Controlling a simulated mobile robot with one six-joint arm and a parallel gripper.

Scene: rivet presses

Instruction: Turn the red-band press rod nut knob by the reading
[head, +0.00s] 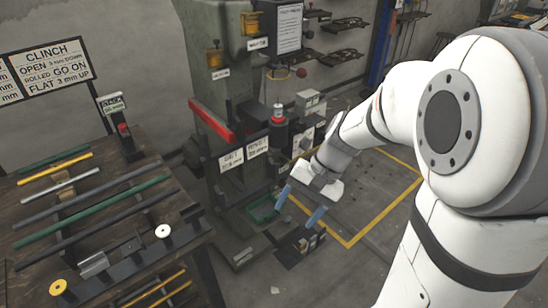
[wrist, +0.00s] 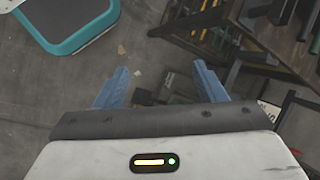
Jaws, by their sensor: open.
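The press (head: 236,85) is a tall grey-green machine in the middle of the head view. A sloping red bar (head: 211,123) crosses its front. To the right of the bar is an upright dark knob with a red band and a metal top (head: 278,117); I cannot tell for sure that it is the rod nut knob. My gripper (head: 299,206) is below and to the right of it, apart from the press, pointing down. Its two blue fingers are spread with nothing between them.
A wooden bench (head: 110,215) with coloured rods stands on the left. A wall sign (head: 55,68) reads clinch: open 3 mm down, rolled go on, flat 3 mm up. A green tray (head: 263,209) sits low on the press. Yellow-lined floor (head: 390,205) lies right.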

